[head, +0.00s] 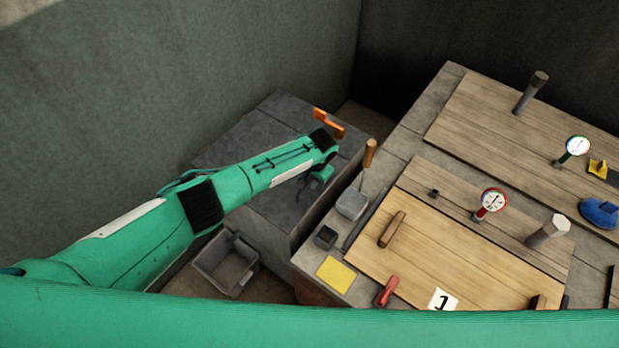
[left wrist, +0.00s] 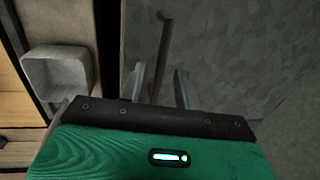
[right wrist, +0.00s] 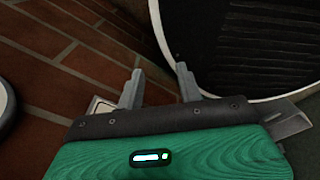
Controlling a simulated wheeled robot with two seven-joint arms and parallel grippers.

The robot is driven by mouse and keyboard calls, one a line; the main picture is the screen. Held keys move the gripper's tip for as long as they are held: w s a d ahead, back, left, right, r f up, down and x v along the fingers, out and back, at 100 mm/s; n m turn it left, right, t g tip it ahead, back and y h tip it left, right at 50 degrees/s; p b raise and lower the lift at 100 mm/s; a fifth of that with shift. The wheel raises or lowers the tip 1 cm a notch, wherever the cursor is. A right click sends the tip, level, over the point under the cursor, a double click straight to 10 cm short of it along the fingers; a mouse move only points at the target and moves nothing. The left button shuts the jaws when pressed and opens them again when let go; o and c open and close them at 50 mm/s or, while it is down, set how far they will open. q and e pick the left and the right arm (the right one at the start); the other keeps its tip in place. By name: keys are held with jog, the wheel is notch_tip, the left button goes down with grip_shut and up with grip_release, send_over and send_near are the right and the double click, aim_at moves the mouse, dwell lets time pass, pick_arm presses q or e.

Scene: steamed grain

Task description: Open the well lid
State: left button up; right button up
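A pale wooden panel (head: 440,265) with a brown bar handle (head: 392,229) and a card marked 1 lies flat on the stove-like counter; it may be the well lid, but I cannot tell for sure. My left gripper (head: 304,186) is over the dark grey slab-topped block (head: 262,150), left of the counter and apart from the panel. In the left wrist view its fingers (left wrist: 159,88) are spread, with a thin brown rod (left wrist: 163,50) showing between and beyond them. Contact with the rod is not visible. My right gripper (right wrist: 159,85) is open and empty, outside the head view.
A grey bin (head: 226,263) stands on the floor. An orange object (head: 329,122) is at the block's back edge. Brick floor (right wrist: 60,60) lies below my right gripper.

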pick_arm(q)
grip_shut()
dwell(0.3)
